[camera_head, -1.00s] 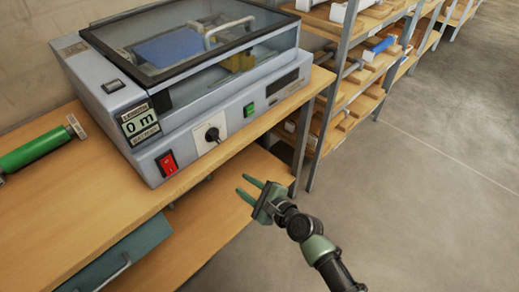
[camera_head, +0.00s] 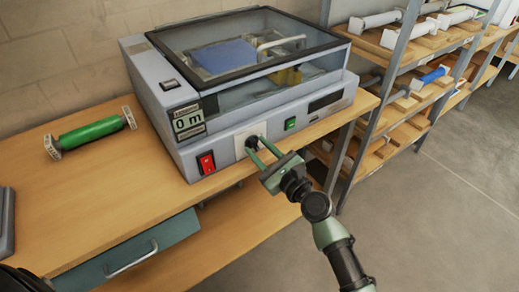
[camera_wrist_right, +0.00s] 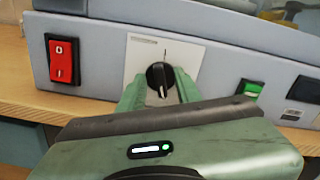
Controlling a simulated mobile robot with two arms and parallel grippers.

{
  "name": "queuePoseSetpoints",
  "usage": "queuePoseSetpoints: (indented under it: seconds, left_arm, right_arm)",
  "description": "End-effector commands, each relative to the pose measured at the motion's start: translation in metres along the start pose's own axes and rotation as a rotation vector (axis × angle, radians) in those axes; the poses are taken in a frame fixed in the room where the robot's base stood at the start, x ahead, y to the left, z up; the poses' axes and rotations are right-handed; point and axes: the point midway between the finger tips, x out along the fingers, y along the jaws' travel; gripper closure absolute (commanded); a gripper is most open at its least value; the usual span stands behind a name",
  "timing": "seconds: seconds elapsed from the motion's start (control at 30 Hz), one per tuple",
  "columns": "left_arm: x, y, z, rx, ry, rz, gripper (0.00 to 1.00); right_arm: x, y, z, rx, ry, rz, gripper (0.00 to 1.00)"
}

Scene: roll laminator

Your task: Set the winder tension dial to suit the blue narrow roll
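The laminator (camera_head: 220,128) stands on the wooden bench with its clear lid down. Its tension dial is a black knob (camera_wrist_right: 160,78) on a white plate (camera_wrist_right: 190,52) on the front panel; in the head view the knob (camera_head: 251,142) is partly behind my fingers. My right gripper (camera_head: 258,151) is open, its green fingers at either side of the knob; contact cannot be told. A blue roll (camera_head: 224,57) shows inside under the lid. Another blue roll (camera_head: 435,75) lies on the shelf rack.
A red rocker switch (camera_head: 206,163) and a green button (camera_head: 290,123) flank the dial. A green roll (camera_head: 92,133) lies on the bench at left. A drawer (camera_head: 130,255) is below. The shelf rack (camera_head: 385,95) stands at right, with open floor beyond.

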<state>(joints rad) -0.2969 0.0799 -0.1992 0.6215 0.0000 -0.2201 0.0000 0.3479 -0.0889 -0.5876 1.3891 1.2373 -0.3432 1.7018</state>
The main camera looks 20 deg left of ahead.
Motion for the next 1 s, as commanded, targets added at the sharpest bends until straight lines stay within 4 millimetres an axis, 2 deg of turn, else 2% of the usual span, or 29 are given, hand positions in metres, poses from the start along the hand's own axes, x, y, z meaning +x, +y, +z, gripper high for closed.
queuePoseSetpoints:
  seconds: [0.2,0.27,0.33,0.77,1.0]
  left_arm:
    - [-0.0001,-0.0001,0.0014,0.000,-0.002,0.000,1.00]
    - [-0.0002,0.0000,0.0020,0.000,-0.002,0.000,1.00]
    - [-0.0002,0.0002,0.0026,0.000,-0.003,0.000,1.00]
    - [0.0022,0.0005,0.0038,0.000,-0.005,0.001,1.00]
    - [0.0088,0.0008,0.0047,0.001,-0.005,0.001,1.00]
  right_arm:
    - [0.0005,0.0000,0.0000,-0.001,0.000,0.000,0.66]
    - [0.0004,0.0000,-0.0001,-0.001,0.000,0.000,0.80]
    - [0.0004,0.0000,-0.0001,-0.001,0.000,0.000,1.00]
    - [0.0001,0.0005,-0.0011,-0.044,0.001,0.000,1.00]
    - [0.0001,0.0015,-0.0019,-0.186,0.000,0.000,1.00]
